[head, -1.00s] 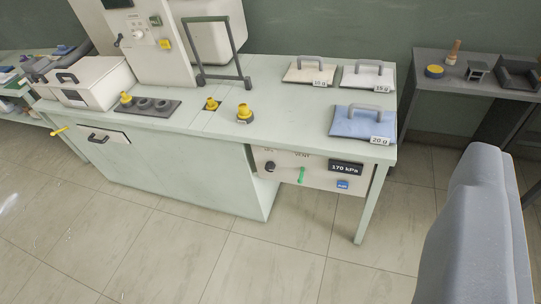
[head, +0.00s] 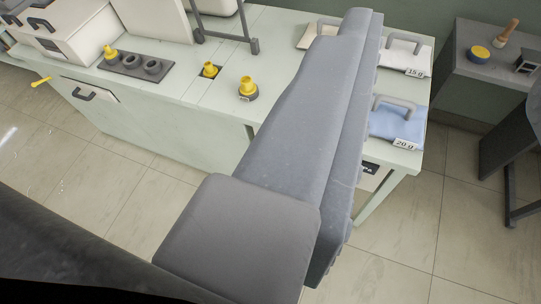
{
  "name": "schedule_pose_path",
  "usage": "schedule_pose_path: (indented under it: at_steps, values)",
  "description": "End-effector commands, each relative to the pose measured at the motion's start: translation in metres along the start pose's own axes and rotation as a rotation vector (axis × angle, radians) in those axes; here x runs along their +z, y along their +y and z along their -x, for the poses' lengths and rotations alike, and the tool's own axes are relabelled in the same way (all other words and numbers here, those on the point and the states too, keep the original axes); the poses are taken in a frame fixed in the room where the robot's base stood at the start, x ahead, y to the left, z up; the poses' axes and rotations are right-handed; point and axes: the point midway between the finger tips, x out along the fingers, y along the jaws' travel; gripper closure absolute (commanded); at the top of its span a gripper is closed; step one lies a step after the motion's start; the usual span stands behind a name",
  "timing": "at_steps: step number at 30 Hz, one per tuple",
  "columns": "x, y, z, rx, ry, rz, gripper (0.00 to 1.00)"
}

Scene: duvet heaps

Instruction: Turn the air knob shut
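The air knob is hidden behind my grey arm, which crosses the middle of the view. Only the right end of the front control panel (head: 371,182) shows, under the table's right end. On it a sliver of the dark pressure display (head: 370,168) is visible, with its number covered. The green vent lever is hidden too. My gripper's fingers do not show, so I cannot see whether they touch anything.
The pale green table (head: 215,95) carries a yellow nozzle on a dark base (head: 248,90), a dark holed block (head: 136,66) and a blue pad labelled 20 g (head: 395,125). A side table (head: 462,100) stands right. Tiled floor is open in front.

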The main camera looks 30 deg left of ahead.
Motion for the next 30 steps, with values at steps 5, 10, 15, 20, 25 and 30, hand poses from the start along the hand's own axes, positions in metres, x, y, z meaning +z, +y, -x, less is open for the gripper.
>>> schedule_pose_path:
  at_steps: [5, 10, 15, 20, 25, 30]
  values:
    - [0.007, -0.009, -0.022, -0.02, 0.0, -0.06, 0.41]
    - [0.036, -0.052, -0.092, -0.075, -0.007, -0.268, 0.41]
    - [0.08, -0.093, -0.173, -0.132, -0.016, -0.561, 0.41]
    - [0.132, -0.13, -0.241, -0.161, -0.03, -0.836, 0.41]
    - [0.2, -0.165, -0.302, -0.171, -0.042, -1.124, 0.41]
    - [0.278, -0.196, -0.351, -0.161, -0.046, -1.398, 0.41]
